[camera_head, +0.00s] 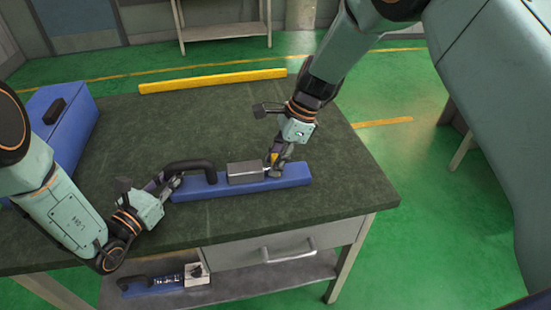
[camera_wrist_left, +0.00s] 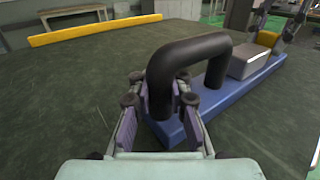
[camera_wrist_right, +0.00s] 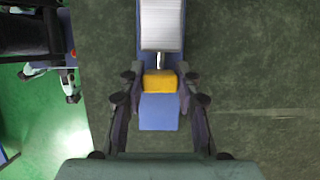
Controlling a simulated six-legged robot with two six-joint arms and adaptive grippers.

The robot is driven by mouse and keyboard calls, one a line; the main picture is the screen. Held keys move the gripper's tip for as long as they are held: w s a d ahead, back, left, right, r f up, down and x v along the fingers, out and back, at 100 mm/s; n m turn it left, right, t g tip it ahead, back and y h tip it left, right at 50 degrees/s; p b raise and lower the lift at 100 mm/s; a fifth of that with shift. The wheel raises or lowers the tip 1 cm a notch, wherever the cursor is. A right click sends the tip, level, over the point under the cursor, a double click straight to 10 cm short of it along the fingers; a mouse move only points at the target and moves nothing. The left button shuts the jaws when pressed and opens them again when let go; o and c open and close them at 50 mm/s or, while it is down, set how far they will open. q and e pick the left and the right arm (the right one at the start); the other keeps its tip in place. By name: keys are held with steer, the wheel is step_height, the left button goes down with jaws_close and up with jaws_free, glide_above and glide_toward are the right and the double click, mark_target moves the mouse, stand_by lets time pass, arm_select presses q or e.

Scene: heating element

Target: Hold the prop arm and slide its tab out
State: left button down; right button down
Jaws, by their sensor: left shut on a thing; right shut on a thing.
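The prop arm is a long blue bar (camera_head: 297,177) lying on the dark table, with a black arched handle (camera_head: 190,163) at its left end. A grey metal block (camera_head: 245,173) sits on its top. The yellow tab (camera_wrist_right: 160,82) is joined to this block by a short metal rod, above the bar's right end. My left gripper (camera_head: 172,181) is shut on the near leg of the handle (camera_wrist_left: 185,52). My right gripper (camera_head: 273,163) comes from above and is shut on the yellow tab, its fingers on both sides of it in the right wrist view (camera_wrist_right: 160,80).
A blue case (camera_head: 62,125) with a black handle stands at the table's left. A yellow strip (camera_head: 212,80) lies along the far edge. Below are a drawer (camera_head: 285,250) and a shelf with another blue barred part (camera_head: 150,286). The tabletop around the bar is clear.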

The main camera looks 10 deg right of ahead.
steer(key=d, duration=0.6)
steer(key=shift+s, duration=0.1)
arm_select(q)
steer(key=shift+a, duration=0.1)
arm_select(e)
steer(key=c, duration=1)
jaws_free()
steer(key=shift+o, duration=0.4)
steer(key=shift+a, duration=0.1)
steer(key=shift+r, duration=0.3)
steer(key=v, duration=1.1)
steer(key=shift+d+r, duration=0.2)
steer(key=shift+d, duration=0.05)
